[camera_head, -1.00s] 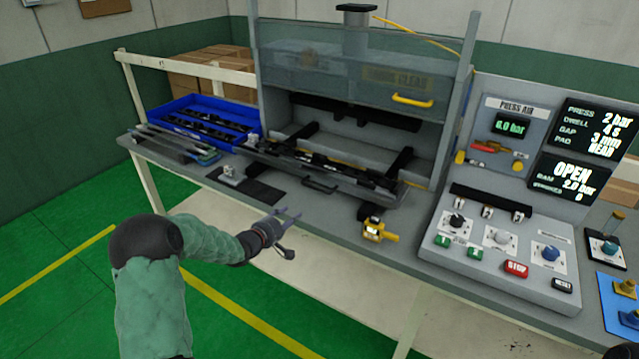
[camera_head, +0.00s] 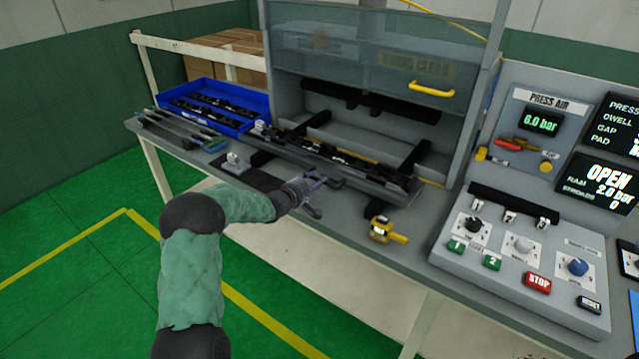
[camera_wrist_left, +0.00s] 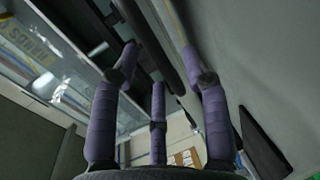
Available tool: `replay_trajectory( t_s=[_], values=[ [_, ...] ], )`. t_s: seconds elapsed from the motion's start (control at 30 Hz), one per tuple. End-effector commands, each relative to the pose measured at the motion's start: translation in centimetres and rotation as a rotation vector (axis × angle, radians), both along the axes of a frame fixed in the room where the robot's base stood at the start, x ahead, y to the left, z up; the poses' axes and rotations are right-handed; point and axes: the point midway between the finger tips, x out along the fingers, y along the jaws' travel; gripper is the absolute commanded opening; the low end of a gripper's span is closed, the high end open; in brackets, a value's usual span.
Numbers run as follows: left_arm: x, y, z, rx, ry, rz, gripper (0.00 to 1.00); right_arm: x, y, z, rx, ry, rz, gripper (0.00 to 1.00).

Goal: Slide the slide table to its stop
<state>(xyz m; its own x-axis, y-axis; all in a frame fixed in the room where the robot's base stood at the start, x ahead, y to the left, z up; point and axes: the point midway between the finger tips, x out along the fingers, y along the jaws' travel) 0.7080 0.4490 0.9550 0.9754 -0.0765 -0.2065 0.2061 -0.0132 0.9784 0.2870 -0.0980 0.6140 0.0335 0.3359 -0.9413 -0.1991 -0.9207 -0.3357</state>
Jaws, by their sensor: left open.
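The slide table (camera_head: 372,184) is a long dark plate carrying black trim parts, lying across the front of the press opening on two dark rails (camera_head: 412,157). My left gripper (camera_head: 318,192) is at its front edge, near the middle, where its handle was visible earlier. The handle is now hidden behind the fingers in the head view. In the left wrist view the purple-grey fingers (camera_wrist_left: 160,70) are spread apart, with a dark bar-like edge (camera_wrist_left: 168,50) running between them. I cannot tell whether they touch it. My right gripper is out of view.
The clear guard with a yellow handle (camera_head: 432,89) is raised above the opening. A blue bin (camera_head: 246,124) of trim parts and a small metal fixture (camera_head: 236,162) stand left. A yellow device (camera_head: 383,231) and the control panel (camera_head: 520,255) are right.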

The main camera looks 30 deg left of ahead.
Motion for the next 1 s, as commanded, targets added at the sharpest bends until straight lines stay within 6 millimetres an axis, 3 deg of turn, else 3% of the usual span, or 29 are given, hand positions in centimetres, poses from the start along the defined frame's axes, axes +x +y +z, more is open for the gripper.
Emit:
replay_trajectory(
  t_s=[0.2, 0.53, 0.57, 0.7, 0.73, 1.0],
  values=[
    [2.0, -0.1, -0.5, 0.0, 0.0, 0.0, 0.46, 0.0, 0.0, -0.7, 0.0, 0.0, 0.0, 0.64],
    [2.3, -0.2, -0.4, 0.0, -0.001, 0.0, 0.46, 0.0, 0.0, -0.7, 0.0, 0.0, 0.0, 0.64],
    [2.3, -0.2, -0.4, 0.0, -0.001, 0.0, 0.43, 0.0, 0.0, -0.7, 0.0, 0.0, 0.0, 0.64],
    [2.3, -0.2, -0.4, 0.0, -0.001, 0.0, 0.04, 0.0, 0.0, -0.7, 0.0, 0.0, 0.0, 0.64],
    [2.3, -0.2, -0.4, 0.0, -0.001, 0.0, 0.0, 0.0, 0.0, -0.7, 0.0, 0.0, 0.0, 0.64],
    [2.3, -0.2, -0.4, 0.0, 0.0, 0.0, 0.0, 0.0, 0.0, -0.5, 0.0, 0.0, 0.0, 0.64]
  ],
)
